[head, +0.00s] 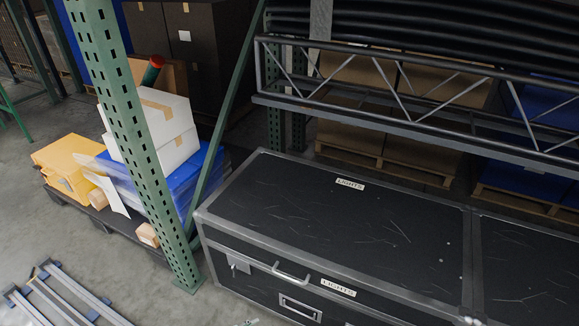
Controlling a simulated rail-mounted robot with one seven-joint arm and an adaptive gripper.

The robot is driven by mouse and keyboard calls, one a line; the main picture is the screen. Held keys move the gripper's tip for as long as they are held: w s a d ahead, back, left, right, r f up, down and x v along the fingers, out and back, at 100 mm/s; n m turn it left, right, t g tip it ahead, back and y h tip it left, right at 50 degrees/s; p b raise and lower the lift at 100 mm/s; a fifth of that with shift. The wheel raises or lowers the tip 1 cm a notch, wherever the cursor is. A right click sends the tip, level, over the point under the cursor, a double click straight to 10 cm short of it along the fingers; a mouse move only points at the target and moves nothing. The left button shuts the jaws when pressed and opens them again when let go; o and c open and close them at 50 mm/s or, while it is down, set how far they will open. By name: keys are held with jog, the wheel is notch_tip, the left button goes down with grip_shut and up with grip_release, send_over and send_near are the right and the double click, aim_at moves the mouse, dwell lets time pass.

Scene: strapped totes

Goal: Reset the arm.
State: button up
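My gripper and arm cannot be made out in the head view. A small grey piece shows at the bottom edge, left of centre, too cut off to identify. A large black flight case (330,215) with metal edges and "LIGHTS" labels fills the lower middle. Its lid is shut.
A green perforated rack post (125,130) stands left of the case. Behind it, a dark pallet (125,232) carries a yellow box (68,165), white boxes (160,125) and a blue tote. A metal truss (420,95) spans the upper right. Metal rails (65,292) lie on the floor.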

jog(key=s+d+f+m+g+y, duration=0.2)
jog(key=s+d+m+g+y, duration=0.2)
jog(key=s+d+m+g, duration=0.7)
jog(key=s+d+f+m+g+y, duration=0.1)
jog(key=s+d+m+g+y, duration=0.35)
jog(key=s+d+m, duration=1.1)
jog(key=w+d+r+n+p, duration=0.1)
jog(key=r+n+p, duration=0.1)
jog(key=r+p, duration=0.5)
jog(key=w+d+r+n+p, duration=0.2)
jog(key=r+n+p, duration=0.1)
jog(key=r+p, duration=0.4)
jog(key=shift+w+t+p, duration=0.2)
jog(key=shift+t+p, duration=0.25)
jog(key=shift+p, duration=0.1)
